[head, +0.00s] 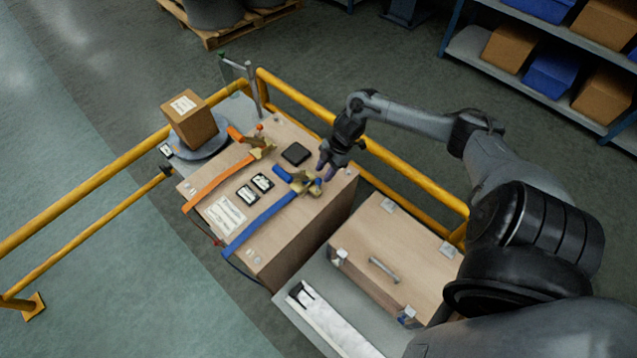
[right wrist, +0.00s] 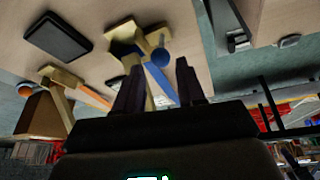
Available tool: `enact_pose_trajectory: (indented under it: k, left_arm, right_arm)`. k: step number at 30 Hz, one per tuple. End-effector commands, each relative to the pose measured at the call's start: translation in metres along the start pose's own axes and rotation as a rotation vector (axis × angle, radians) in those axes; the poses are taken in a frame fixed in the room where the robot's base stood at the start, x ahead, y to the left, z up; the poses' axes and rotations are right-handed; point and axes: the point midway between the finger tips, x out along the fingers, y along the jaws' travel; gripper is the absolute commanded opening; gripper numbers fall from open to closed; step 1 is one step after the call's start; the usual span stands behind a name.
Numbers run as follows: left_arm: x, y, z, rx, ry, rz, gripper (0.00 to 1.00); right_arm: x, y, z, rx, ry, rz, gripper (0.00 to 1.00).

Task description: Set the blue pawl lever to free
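A brass ratchet (head: 304,186) on the blue strap (head: 262,214) sits near the right edge of the wooden crate's top. It has a blue handle (head: 283,173) and a small blue ball knob (head: 318,182), which seems to belong to the pawl lever. In the right wrist view the blue knob (right wrist: 160,57) shows just beyond the fingertips, beside the brass body (right wrist: 124,40). My right gripper (head: 326,172) is above the ratchet, pointing down; its fingers (right wrist: 158,68) are apart with nothing held. Contact with the knob cannot be told. My left gripper is out of view.
An orange strap (head: 215,183) with its own ratchet and a black box (head: 296,153) are close by on the crate. A cardboard box (head: 190,122) stands behind left. A yellow rail (head: 300,101) runs behind the crate; a second wooden case (head: 390,255) stands right.

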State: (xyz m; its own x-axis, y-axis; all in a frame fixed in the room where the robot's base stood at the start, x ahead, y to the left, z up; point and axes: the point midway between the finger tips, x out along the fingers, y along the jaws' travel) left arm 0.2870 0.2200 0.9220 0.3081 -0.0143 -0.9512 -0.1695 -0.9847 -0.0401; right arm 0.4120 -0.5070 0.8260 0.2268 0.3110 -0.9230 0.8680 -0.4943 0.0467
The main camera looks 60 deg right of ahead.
Motion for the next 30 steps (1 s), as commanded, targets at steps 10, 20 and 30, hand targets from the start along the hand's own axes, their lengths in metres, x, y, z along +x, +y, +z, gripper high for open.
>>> enact_pose_trajectory:
  k: [10,20,30]
  left_arm:
    - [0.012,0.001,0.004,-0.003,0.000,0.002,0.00]
    - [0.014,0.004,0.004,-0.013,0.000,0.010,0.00]
    - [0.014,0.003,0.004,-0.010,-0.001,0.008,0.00]
  right_arm:
    - [0.051,0.000,0.000,0.002,0.002,0.001,0.39]
    - [0.063,0.000,0.000,-0.001,-0.001,0.000,0.39]
    - [0.063,0.000,0.000,0.000,0.000,0.000,0.15]
